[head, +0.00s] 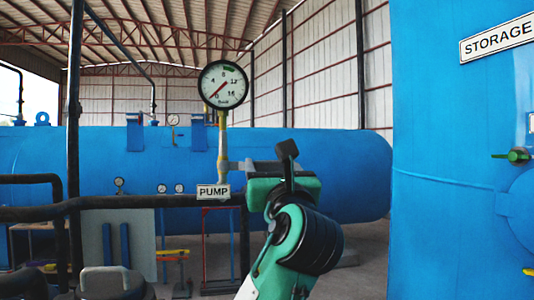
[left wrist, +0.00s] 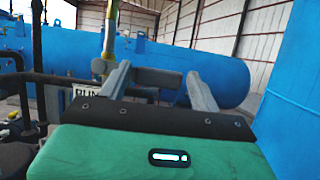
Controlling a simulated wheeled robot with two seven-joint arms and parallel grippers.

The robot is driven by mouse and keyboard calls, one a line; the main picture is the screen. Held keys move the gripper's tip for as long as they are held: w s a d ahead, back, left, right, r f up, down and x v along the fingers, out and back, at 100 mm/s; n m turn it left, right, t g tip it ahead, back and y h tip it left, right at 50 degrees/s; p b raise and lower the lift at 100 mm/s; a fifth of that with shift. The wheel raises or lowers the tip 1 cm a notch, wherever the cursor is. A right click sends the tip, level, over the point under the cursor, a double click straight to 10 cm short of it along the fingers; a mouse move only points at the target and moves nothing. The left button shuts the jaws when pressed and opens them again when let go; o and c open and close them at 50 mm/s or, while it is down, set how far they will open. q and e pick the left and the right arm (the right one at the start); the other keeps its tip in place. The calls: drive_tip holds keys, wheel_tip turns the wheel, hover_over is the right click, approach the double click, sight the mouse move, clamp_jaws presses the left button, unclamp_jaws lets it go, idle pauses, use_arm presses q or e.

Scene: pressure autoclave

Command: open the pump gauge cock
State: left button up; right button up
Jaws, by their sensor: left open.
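The round white pump gauge (head: 223,85) stands on an upright stem above the black pipe. I cannot make out the cock's handle clearly. The PUMP label (head: 213,191) hangs below. My left gripper (head: 232,166) is just right of the stem's lower part, its fingers pointing towards it. In the left wrist view its two grey fingers (left wrist: 160,88) are wide apart; the stem (left wrist: 109,38) rises behind the left finger. Contact with the stem cannot be told. My right gripper is not in view.
A long blue horizontal vessel (head: 80,160) lies behind. A large blue storage tank (head: 450,150) stands close on the right. Black pipes (head: 150,202) run below the gauge, with a black upright pipe (head: 75,100) at left. Open floor shows between gauge and tank.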

sight(270, 162)
use_arm(q)
drive_tip(key=x, duration=0.4)
drive_tip(key=shift+w+a+r+p, duration=0.1)
drive_tip(key=shift+w+r+p, duration=0.05)
drive_tip(key=shift+w+p, duration=0.2)
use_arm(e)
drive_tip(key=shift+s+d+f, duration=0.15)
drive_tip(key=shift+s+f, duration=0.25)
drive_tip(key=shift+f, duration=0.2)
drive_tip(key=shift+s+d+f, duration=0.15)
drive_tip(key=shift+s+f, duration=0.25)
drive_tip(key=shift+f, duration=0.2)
use_arm(q)
drive_tip(key=c, duration=1.1)
